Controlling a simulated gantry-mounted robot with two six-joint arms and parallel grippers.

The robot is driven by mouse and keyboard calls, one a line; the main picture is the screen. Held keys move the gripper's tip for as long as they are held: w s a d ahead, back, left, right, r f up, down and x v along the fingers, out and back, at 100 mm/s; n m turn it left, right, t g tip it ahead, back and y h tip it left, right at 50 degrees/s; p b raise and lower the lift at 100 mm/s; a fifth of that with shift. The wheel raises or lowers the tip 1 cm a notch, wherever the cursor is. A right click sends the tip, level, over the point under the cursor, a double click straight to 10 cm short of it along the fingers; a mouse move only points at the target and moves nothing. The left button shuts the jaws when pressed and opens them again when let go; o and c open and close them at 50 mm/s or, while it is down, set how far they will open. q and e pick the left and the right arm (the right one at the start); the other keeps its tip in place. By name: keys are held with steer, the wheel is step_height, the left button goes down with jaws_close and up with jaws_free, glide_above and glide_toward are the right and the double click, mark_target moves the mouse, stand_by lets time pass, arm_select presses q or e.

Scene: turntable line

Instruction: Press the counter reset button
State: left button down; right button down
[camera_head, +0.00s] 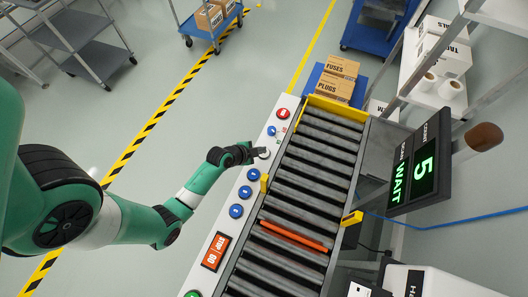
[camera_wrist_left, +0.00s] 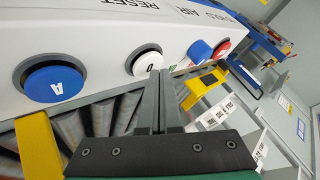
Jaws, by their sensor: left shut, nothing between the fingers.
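The white button marked 0 (camera_wrist_left: 147,62) sits in a dark ring on the side panel, near a RESET label (camera_wrist_left: 136,5). In the head view my left gripper (camera_head: 262,153) mostly covers it. My left gripper (camera_wrist_left: 160,76) is shut and empty, with its fingertips at the lower right edge of the white button in the wrist view. I cannot tell whether they touch it. The counter display (camera_head: 424,167) reads COUNT 5 and SCAN WAIT. My right gripper is not in view.
A blue button marked A (camera_wrist_left: 55,83) is on one side of the white button; another blue button (camera_wrist_left: 198,51) and a red button (camera_wrist_left: 221,48) are on the other.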

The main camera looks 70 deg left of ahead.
arm_select(q)
steer(key=shift+f+b, duration=0.3)
steer(key=shift+f, duration=0.15)
stand_by(0.6)
steer(key=shift+r+p, duration=0.9)
step_height(320, 180, up, 5)
steer(key=p, duration=0.5)
steer(key=shift+r, duration=0.1)
